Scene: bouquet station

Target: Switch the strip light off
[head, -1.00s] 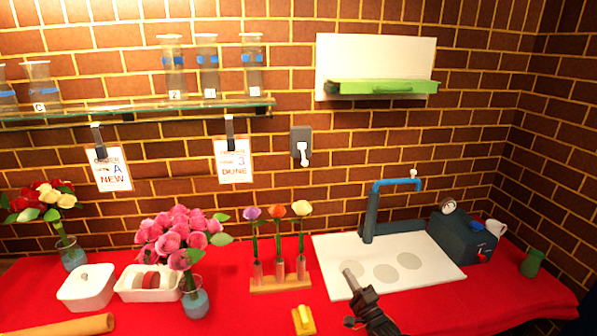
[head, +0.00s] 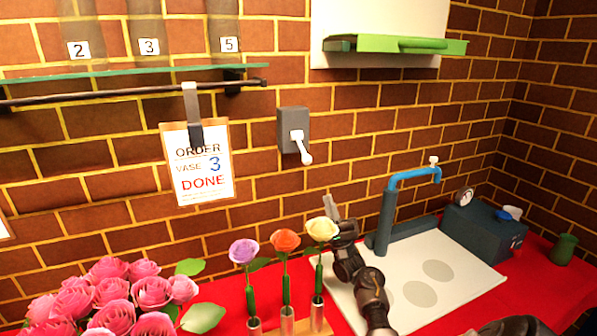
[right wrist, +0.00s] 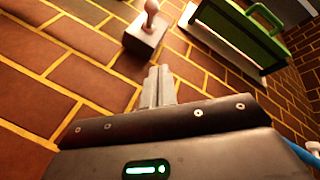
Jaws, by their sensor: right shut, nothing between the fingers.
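The wall switch is a grey box (head: 291,131) with a white lever (head: 301,147) that points down and slightly right in the head view. In the right wrist view the box (right wrist: 145,38) and its knobbed lever (right wrist: 151,12) show beyond my fingertips. My right gripper (head: 331,206) is shut and empty, below and right of the switch, apart from it. In the right wrist view its closed fingers (right wrist: 158,86) point up toward the switch box. The strip light itself is not in view; the brick wall is brightly lit. My left gripper is not in view.
Purple, orange and yellow flowers (head: 285,242) stand just left of my right gripper. A blue tap (head: 410,175) stands to its right. A green-edged shelf (head: 400,46) on a white panel and an order card (head: 200,165) flank the switch. The wall between is clear.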

